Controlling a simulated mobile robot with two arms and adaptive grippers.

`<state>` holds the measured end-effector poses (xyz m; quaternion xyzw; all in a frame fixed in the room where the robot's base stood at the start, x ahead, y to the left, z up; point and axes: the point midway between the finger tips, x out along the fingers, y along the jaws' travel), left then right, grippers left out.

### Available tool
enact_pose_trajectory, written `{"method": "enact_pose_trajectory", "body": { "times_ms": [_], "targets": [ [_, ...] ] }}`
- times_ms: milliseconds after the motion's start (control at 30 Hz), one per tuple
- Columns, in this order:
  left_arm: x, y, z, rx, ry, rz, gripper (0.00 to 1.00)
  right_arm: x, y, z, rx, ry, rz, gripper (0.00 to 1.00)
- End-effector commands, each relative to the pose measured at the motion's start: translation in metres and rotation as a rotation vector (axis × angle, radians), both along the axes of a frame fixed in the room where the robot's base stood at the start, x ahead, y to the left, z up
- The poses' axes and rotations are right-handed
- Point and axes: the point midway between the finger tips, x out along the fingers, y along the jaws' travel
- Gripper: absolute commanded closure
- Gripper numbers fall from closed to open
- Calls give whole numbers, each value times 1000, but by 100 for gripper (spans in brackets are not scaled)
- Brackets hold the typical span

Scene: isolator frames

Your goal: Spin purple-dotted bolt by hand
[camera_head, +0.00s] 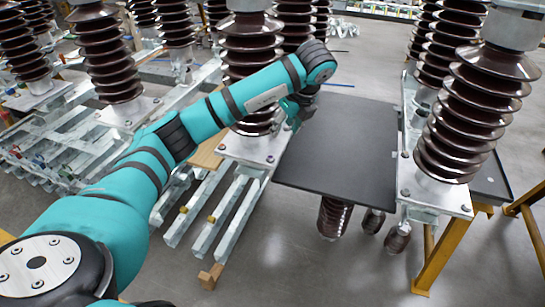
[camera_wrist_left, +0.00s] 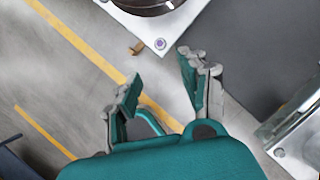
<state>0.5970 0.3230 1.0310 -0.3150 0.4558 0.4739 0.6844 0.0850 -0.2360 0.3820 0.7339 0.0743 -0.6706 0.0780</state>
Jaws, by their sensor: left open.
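The purple-dotted bolt (camera_wrist_left: 160,43) sits near the corner of a white base plate (camera_wrist_left: 176,28) at the top of the left wrist view. In the head view a bolt (camera_head: 270,158) shows at the edge of the base plate (camera_head: 240,147) under the middle insulator; its purple dot is too small to make out there. My left gripper (camera_wrist_left: 161,70) is open and empty, its two fingers spread apart just below the bolt in the wrist picture. In the head view the left gripper (camera_head: 296,109) is beside the middle insulator, above the plate. My right gripper is not in view.
A brown ribbed insulator (camera_head: 252,60) rises from the plate close to my left gripper. A dark flat panel (camera_head: 345,150) lies to the right. Another insulator (camera_head: 465,115) stands at the right over a yellow frame (camera_head: 445,255). Metal rails (camera_head: 215,215) run below the plate.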

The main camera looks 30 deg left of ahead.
Motion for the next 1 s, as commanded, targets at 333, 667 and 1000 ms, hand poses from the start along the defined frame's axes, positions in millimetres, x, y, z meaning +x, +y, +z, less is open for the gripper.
{"method": "enact_pose_trajectory", "body": {
  "times_ms": [333, 667, 1000],
  "targets": [
    [10, 25, -82, -7, 4, -2, 57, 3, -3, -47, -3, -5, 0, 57],
    [17, 48, -124, -2, 5, -1, 57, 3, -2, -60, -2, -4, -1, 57],
    [20, 52, -136, -2, 1, -3, 57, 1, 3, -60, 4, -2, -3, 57]
  ]
}}
